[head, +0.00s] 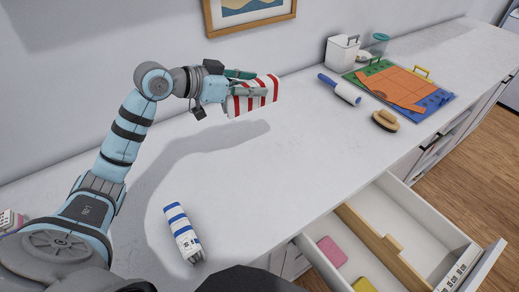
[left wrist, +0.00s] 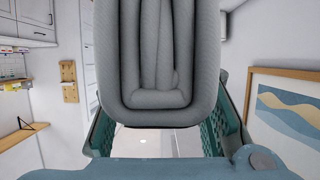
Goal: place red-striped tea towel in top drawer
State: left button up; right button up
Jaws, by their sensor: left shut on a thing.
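The red-striped tea towel (head: 252,97) is white with red bands and folded into a block. My left gripper (head: 243,86) is shut on it and holds it above the back part of the counter. In the left wrist view, the towel's folded end (left wrist: 157,60), grey in shade, sits between the green fingers (left wrist: 165,125). The open top drawer (head: 438,217) is at the lower right, well away from the towel. It has a wooden divider (head: 383,242), with a pink item (head: 331,251) and a yellow item (head: 364,286) on its left side. My right gripper is out of view.
A blue-striped rolled towel (head: 181,228) lies on the counter at the front left. The middle counter is clear.

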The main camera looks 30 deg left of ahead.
pick_arm(q)
notch_tip(320, 180, down, 19)
jog(key=shift+s+r+b, duration=0.1)
jog(key=shift+r+b, duration=0.05)
jog(key=shift+b, duration=1.1)
jog(key=shift+a+f, duration=0.1)
jog(key=shift+f, duration=0.25)
jog(key=shift+f, duration=0.2)
jog(key=o, duration=1.2)
jog(key=shift+r, duration=0.1)
jog(key=shift+c, duration=0.2)
